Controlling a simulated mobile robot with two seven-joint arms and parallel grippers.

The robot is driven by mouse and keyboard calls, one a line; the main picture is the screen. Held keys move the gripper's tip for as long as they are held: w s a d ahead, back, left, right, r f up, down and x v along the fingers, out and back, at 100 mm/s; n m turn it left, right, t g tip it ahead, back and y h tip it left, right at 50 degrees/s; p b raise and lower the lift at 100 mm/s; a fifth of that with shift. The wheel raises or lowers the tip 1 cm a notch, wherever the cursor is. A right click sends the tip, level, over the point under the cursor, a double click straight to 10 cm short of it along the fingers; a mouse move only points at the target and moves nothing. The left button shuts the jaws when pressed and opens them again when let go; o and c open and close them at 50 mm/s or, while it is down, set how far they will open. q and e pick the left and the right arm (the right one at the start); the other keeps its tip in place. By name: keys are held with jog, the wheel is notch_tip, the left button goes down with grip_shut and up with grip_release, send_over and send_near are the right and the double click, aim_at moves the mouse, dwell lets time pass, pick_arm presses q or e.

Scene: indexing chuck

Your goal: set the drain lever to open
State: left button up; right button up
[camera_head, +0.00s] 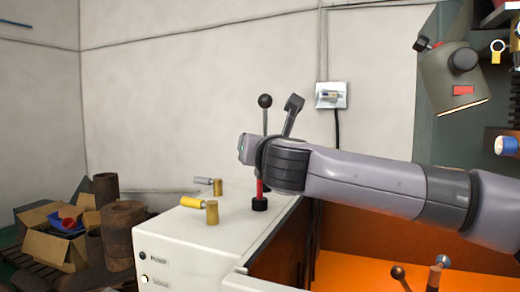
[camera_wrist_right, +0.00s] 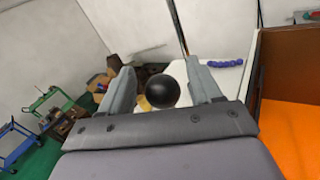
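No readable label marks the drain lever. A tall upright lever with a black ball knob (camera_head: 265,100) and a red lower rod (camera_head: 259,189) stands on the white cabinet (camera_head: 190,245). My right arm crosses in front of its rod. My right gripper (camera_head: 293,103) is only partly seen in the head view, by the knob. In the right wrist view a black ball knob (camera_wrist_right: 162,90) shows between the spread fingers of my right gripper (camera_wrist_right: 160,82); contact cannot be told. A yellow-handled lever (camera_head: 193,202) and a grey-handled lever (camera_head: 205,180) sit on brass posts nearby. My left gripper is out of view.
An orange-floored bay (camera_head: 400,270) lies right of the cabinet, with a brown-knobbed lever (camera_head: 398,272) in front. A blue ribbed handle (camera_wrist_right: 226,62) shows beyond my right fingers. A lamp (camera_head: 455,75) hangs at upper right. Boxes (camera_head: 50,250) and rusty cylinders (camera_head: 122,230) stand left.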

jog(key=shift+f, duration=0.15)
jog(key=shift+s+d+f+b, duration=0.1)
jog(key=shift+s+b, duration=0.25)
jog(key=shift+s, duration=0.35)
jog(key=shift+s+d+r+b, duration=0.1)
jog(key=shift+s+d+b, duration=0.15)
jog(key=shift+s, duration=0.7)
jog(key=shift+s+d+r+b, duration=0.1)
jog(key=shift+s+d+b, duration=0.2)
jog(key=shift+s, duration=0.6)
jog(key=shift+s+d+b, duration=0.1)
jog(key=shift+s+b, duration=0.25)
jog(key=shift+s, duration=0.6)
